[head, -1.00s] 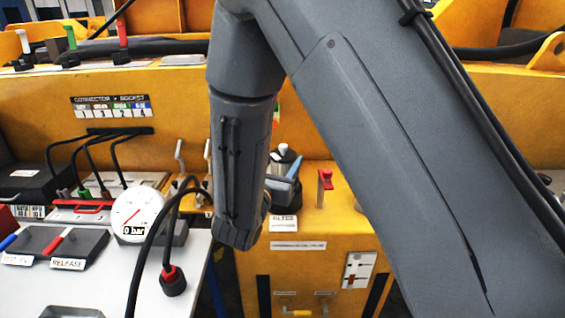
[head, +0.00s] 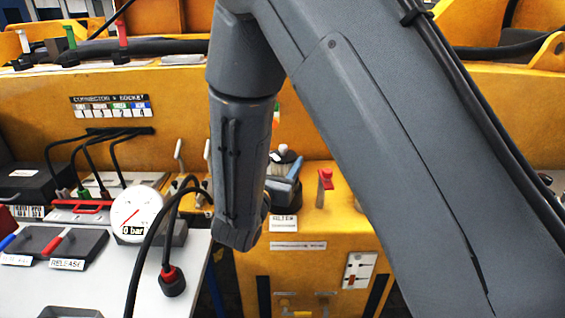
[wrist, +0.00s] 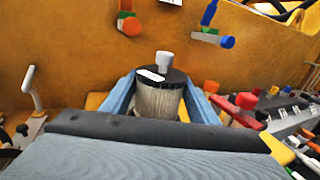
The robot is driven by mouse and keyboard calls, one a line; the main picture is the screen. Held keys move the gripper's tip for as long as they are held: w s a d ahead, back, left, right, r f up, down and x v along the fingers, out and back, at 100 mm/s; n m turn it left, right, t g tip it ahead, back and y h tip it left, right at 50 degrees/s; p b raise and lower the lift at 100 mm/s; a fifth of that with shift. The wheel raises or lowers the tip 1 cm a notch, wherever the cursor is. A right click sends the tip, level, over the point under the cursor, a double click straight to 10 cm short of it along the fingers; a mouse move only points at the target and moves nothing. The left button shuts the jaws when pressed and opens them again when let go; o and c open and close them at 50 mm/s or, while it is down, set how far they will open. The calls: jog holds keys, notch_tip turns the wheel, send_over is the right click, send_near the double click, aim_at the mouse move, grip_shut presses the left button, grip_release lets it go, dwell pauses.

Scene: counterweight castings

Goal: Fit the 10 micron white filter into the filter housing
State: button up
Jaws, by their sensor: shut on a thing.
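In the wrist view, a filter (wrist: 158,104) with pale pleated sides, a black top cap, a white knob and a small white label stands between the two blue fingers of my gripper (wrist: 160,98). The fingers are shut on its sides. Its lower end is hidden behind the gripper body. In the head view, the filter's cap and some pleats (head: 285,163) show above my gripper (head: 284,188), beside my forearm. It is over the yellow ledge, just behind a white FILTER label (head: 283,223). The housing is not clearly visible, so I cannot tell whether the filter sits in it.
A red-handled valve (head: 324,186) stands on the ledge right of my gripper. Levers (head: 180,160) rise left of my forearm. A pressure gauge (head: 137,214) reading 0 bar and a black cable with a red-collared plug (head: 172,282) are at the left. A yellow wall closes the back.

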jog(key=shift+f+b, duration=1.6)
jog(key=shift+f, duration=0.6)
jog(key=o, duration=1.2)
jog(key=shift+b+v, duration=0.9)
jog(key=shift+v, duration=3.05)
